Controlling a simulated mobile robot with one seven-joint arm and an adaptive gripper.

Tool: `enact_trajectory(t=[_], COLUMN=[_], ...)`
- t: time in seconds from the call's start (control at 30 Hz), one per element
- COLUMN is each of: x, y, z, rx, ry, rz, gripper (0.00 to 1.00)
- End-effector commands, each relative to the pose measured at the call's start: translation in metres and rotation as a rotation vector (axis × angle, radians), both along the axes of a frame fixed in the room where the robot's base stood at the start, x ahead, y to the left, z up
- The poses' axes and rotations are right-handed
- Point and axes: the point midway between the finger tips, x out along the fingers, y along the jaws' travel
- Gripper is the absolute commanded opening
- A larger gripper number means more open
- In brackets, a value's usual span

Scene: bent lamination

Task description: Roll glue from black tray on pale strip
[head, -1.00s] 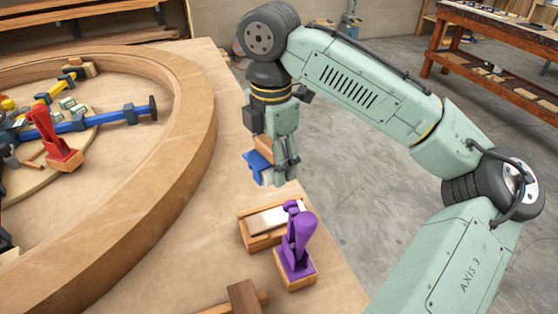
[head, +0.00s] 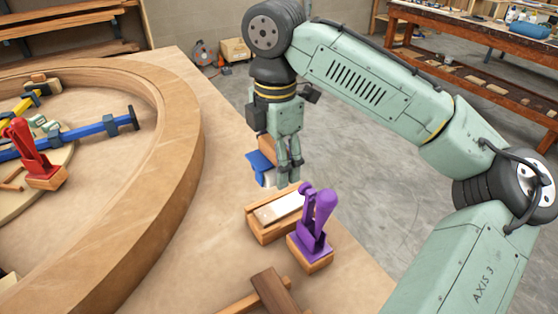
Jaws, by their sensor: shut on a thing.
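A pale strip (head: 279,208) lies on a wooden block (head: 259,229) near the bench's right edge. My gripper (head: 288,172) hangs pointing down just behind the strip. It is shut on a tool with a wooden part (head: 267,146), a blue part (head: 260,160) and a whitish lower end (head: 268,179), which looks like a glue roller. The fingers partly hide this tool. Its lower end is close to the far end of the block; I cannot tell whether they touch. No black tray is visible.
A purple clamp (head: 315,225) on a wooden base stands at the strip's near right end. A wooden mallet (head: 273,292) lies in front. A large curved wooden form (head: 178,165) fills the left, with a red clamp (head: 33,150) and a blue bar clamp (head: 80,125) inside.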

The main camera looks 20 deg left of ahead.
Motion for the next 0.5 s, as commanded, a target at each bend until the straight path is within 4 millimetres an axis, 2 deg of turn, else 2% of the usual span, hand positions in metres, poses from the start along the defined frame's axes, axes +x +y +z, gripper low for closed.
enact_trajectory(t=[0.5], x=[0.0], y=[0.0], z=[-0.052], rx=[0.0], ry=[-0.001], rz=[-0.002], gripper=[0.17])
